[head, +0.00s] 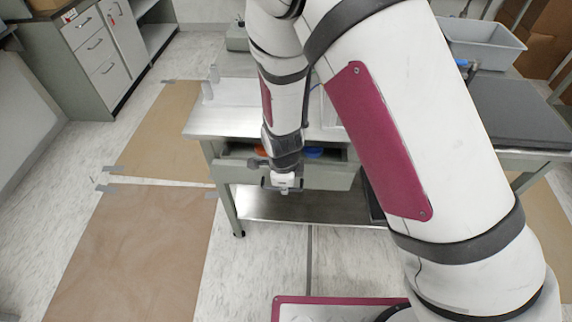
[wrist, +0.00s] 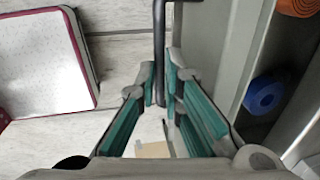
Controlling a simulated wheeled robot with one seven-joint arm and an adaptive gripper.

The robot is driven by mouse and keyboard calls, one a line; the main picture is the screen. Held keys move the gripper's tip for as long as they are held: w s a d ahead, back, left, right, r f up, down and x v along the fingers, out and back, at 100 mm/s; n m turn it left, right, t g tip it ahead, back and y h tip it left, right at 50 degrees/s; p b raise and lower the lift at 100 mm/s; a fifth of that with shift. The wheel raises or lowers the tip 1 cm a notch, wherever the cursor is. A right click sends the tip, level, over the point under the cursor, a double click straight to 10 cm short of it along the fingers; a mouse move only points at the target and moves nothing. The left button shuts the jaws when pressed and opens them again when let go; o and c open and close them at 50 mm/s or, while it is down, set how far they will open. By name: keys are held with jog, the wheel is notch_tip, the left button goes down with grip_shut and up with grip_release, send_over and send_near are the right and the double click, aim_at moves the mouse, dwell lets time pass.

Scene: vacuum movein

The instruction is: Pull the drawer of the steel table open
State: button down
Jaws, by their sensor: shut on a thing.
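The steel table (head: 225,122) stands ahead in the head view, with a shelf below. Its grey-green drawer (head: 325,178) is partly out from under the top, and its inside shows. In the wrist view the drawer front (wrist: 207,60) runs along the right of the fingers. A dark bar handle (wrist: 159,45) stands off that front. My gripper (wrist: 161,84) is shut on the handle, with a teal-padded finger on each side of it. In the head view my gripper (head: 282,184) is at the drawer front; the handle is hidden there.
A blue roll (wrist: 263,95) and an orange roll (wrist: 299,7) lie in the drawer. A grey tray (head: 480,42) is at the back right. Brown paper sheets (head: 130,245) are taped to the floor at left. Grey cabinets (head: 95,60) stand at the back left.

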jog(key=s+p, duration=0.6)
jog(key=s, duration=0.8)
jog(key=shift+s+a, duration=0.25)
jog(key=shift+s, duration=0.15)
jog(key=c, duration=2)
grip_release()
notch_tip(320, 180, up, 12)
jog(key=s, duration=0.2)
jog(key=shift+f, duration=0.1)
